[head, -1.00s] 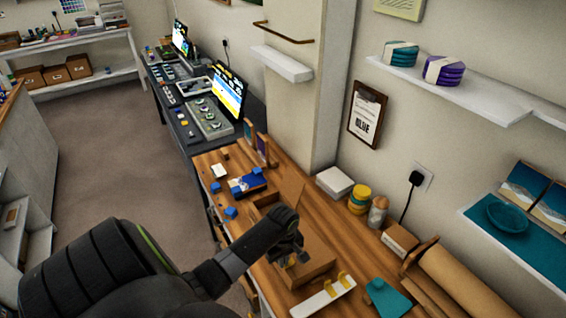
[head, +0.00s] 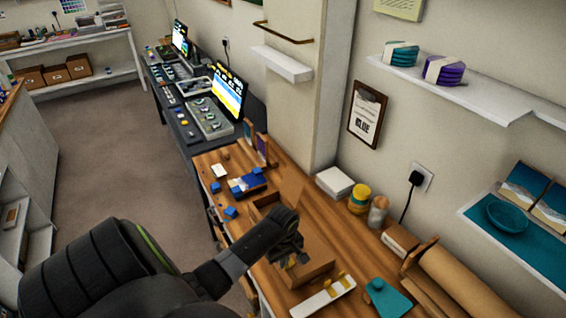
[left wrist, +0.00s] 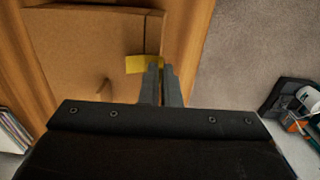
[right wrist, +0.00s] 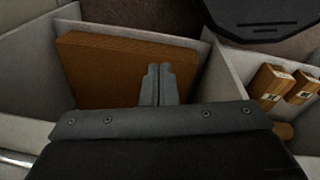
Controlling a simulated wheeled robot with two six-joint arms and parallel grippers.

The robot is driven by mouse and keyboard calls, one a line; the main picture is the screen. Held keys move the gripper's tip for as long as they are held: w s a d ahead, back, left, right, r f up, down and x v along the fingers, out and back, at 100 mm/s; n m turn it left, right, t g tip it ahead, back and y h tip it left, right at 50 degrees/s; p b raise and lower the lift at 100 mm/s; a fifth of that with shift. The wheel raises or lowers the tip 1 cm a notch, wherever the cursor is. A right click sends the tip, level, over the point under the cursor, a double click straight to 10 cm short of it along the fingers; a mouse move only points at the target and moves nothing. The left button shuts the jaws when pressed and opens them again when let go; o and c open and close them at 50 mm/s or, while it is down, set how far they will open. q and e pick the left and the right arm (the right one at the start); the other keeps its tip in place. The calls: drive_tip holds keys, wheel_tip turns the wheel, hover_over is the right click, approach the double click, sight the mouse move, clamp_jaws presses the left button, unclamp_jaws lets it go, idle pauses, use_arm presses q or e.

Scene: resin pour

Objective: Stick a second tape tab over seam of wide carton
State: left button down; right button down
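The wide carton (head: 318,268) is a brown box on the wooden bench, partly hidden by my left arm in the head view. In the left wrist view, its top (left wrist: 80,50) shows a dark seam (left wrist: 147,32) near the right side. My left gripper (left wrist: 161,68) is over that seam, fingers nearly together on the right part of a yellow tape tab (left wrist: 138,65). The tab lies across the seam line at the carton's edge; I cannot tell whether it touches the cardboard. My right gripper (right wrist: 158,70) is shut and empty, before a brown board in a grey bin.
A white strip with yellow pieces (head: 318,300) and a teal scraper-like item (head: 388,298) lie right of the carton. An open box (head: 290,192) and blue items (head: 247,182) are farther back.

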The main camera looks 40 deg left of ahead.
use_arm(q)
drive_tip(key=c, duration=2.2)
unclamp_jaws()
drive_tip(key=shift+f, duration=0.15)
drive_tip(key=c, duration=1.7)
unclamp_jaws()
drive_tip(key=shift+r, duration=4.05)
